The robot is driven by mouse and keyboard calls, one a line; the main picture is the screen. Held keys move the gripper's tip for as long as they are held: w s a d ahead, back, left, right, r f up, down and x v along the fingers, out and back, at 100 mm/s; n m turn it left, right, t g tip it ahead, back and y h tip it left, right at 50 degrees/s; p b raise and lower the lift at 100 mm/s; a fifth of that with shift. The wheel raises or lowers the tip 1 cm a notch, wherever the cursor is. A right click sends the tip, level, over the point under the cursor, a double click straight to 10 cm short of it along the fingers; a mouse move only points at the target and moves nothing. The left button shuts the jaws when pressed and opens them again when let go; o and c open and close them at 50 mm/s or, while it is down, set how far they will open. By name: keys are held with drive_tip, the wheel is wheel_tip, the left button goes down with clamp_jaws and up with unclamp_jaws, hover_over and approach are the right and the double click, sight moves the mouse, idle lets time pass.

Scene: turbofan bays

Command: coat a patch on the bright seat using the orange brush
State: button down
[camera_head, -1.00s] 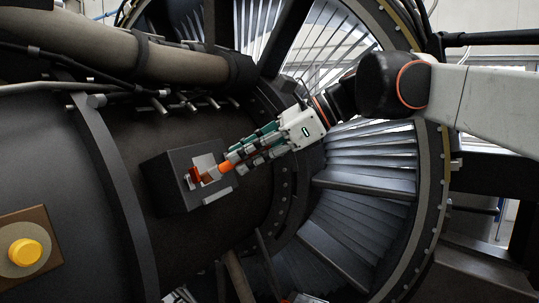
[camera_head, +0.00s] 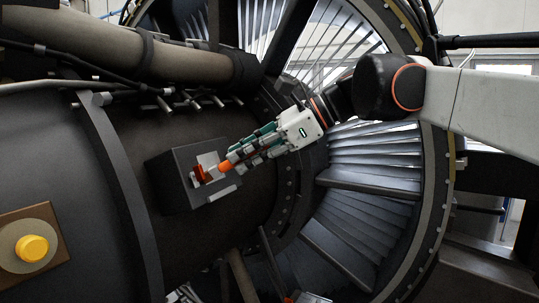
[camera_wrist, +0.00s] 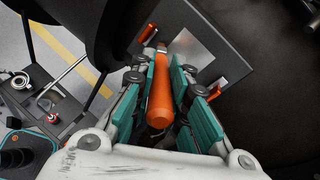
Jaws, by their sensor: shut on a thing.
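The orange brush (camera_head: 225,166) is in my gripper (camera_head: 235,160), which is shut on its handle. In the wrist view the orange handle (camera_wrist: 160,92) lies between the teal-padded fingers (camera_wrist: 160,76) and points away toward the dark block. The bright seat (camera_head: 207,160) is a light grey square plate on the face of that block. It also shows in the wrist view (camera_wrist: 201,47), just beyond the fingers. The brush's tip is at or very near the seat's lower part; I cannot tell whether it touches. The fingers partly hide the tip.
The dark block (camera_head: 172,180) stands out from the curved engine casing. Small orange-red parts (camera_wrist: 147,36) sit beside the seat. A yellow button (camera_head: 32,249) is at the lower left. Fan vanes (camera_head: 370,165) and a thick pipe (camera_head: 130,40) lie around my arm.

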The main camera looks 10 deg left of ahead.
drive_tip(key=shift+w+d+p, duration=1)
drive_tip(key=shift+w+d, duration=0.6)
drive_tip(key=shift+w, duration=2.05)
drive_tip(key=shift+s+a+r, duration=0.2)
drive_tip(key=shift+s+a, duration=0.35)
drive_tip(key=shift+s, duration=0.65)
drive_tip(key=shift+s+a+r, duration=0.2)
drive_tip(key=shift+s+a, duration=0.4)
drive_tip(key=shift+s, duration=0.6)
drive_tip(key=shift+s+a+r, duration=0.2)
drive_tip(key=shift+s+a, duration=0.35)
drive_tip(key=shift+s, duration=0.65)
drive_tip(key=shift+s+r, duration=0.1)
drive_tip(key=shift+r, duration=0.05)
drive_tip(key=shift+a+r+p, duration=0.25)
drive_tip(key=shift+r+p, duration=0.2)
drive_tip(key=shift+p, duration=0.2)
drive_tip(key=shift+w+d+r+p, duration=0.5)
drive_tip(key=shift+w+d+p, duration=0.85)
drive_tip(key=shift+w, duration=2.7)
drive_tip(key=shift+s+a+b, duration=0.2)
drive_tip(key=shift+s+a, duration=0.35)
drive_tip(key=shift+s, duration=0.75)
drive_tip(key=shift+s+a+b, duration=0.15)
drive_tip(key=shift+s+a, duration=0.4)
drive_tip(key=shift+s, duration=0.7)
drive_tip(key=shift+s+a+b, duration=0.2)
drive_tip(key=shift+s+a, duration=0.35)
drive_tip(key=shift+s, duration=0.75)
